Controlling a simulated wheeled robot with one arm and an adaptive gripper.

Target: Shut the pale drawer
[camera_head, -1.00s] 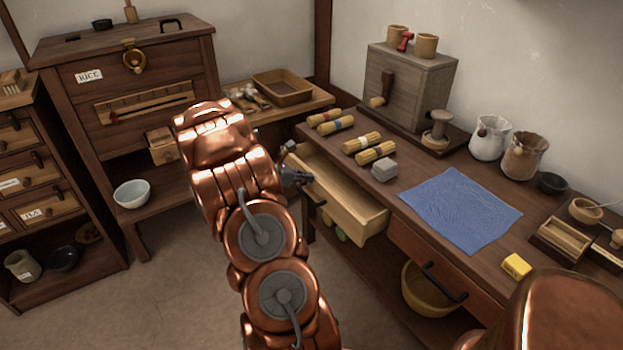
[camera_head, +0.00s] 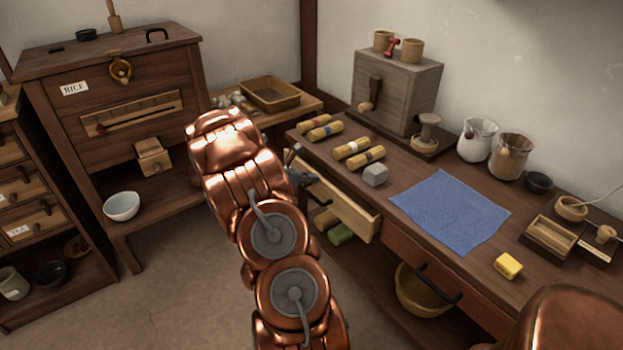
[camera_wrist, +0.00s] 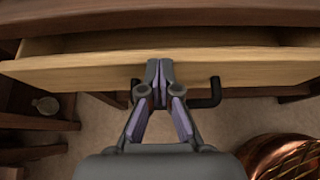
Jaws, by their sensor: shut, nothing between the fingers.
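The pale drawer (camera_head: 345,208) sticks out a little from under the front edge of the worktable in the head view. In the wrist view its pale front (camera_wrist: 80,70) runs across the picture, with a narrow gap behind its top edge. My gripper (camera_wrist: 160,65) is shut and empty, its fingertips at the drawer front, seemingly touching it. In the head view my gripper (camera_head: 297,172) is partly hidden by my arm at the drawer's left part.
A drawer with a dark handle (camera_head: 440,284) is shut to the right. A basket (camera_head: 420,290) stands below.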

